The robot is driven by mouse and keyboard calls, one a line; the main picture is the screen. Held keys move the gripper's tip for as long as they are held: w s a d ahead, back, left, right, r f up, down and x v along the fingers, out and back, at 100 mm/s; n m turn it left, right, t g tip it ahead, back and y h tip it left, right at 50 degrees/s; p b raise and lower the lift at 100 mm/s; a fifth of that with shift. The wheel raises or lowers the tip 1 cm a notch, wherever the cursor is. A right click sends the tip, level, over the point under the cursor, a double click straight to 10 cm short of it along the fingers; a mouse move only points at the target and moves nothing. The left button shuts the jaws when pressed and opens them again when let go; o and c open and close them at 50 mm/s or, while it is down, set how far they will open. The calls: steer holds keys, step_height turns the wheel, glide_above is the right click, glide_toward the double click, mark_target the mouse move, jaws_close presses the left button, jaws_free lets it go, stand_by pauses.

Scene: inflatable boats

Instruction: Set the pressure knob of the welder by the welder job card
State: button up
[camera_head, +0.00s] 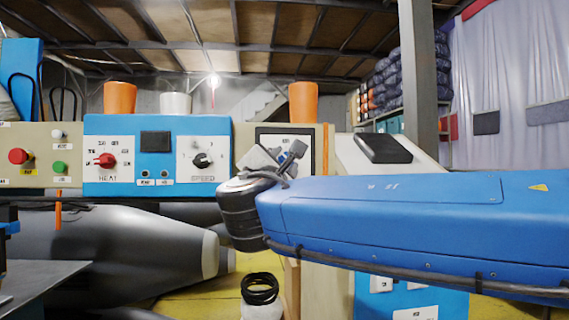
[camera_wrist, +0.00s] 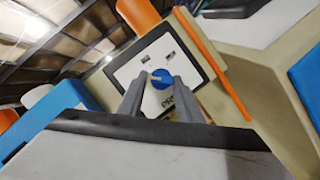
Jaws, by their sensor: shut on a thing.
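The pressure knob (camera_wrist: 162,79) is blue with a pale pointer mark, on a white, black-framed panel (camera_wrist: 148,68) in the wrist view. Part of a label starting "PR" shows below it. My gripper (camera_wrist: 160,84) is shut on the knob, one grey finger on each side. In the head view my gripper (camera_head: 284,158) is in front of the same panel (camera_head: 303,137) and covers much of it. The welder's blue face (camera_head: 120,127) carries a red HEAT knob (camera_head: 104,160) and a black SPEED knob (camera_head: 202,160). I cannot make out a job card.
Orange cups (camera_head: 120,98) and a white cup (camera_head: 175,103) stand on the welder's top. A sloped pale console with a dark pad (camera_head: 384,148) is right of the panel. A grey inflatable tube (camera_head: 120,250) lies below. A post (camera_head: 418,80) stands behind.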

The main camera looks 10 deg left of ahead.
steer(key=m, duration=0.1)
steer(key=m+g+h, duration=0.1)
steer(key=m, duration=0.3)
steer(key=shift+r+g+h, duration=0.25)
steer(key=shift+g+h, duration=0.05)
steer(key=shift+g, duration=0.1)
steer(key=shift+r+m+g+h, duration=0.15)
steer(key=shift+m+g, duration=0.2)
steer(key=shift+m, duration=0.75)
steer(key=shift+m+g+h, duration=0.15)
steer(key=shift+m+g, duration=0.2)
steer(key=shift+m, duration=0.75)
steer(key=o, duration=1)
steer(key=shift+o, duration=0.2)
steer(key=s+a, duration=0.2)
steer(key=s, duration=1.5)
steer(key=shift+s+a, duration=0.15)
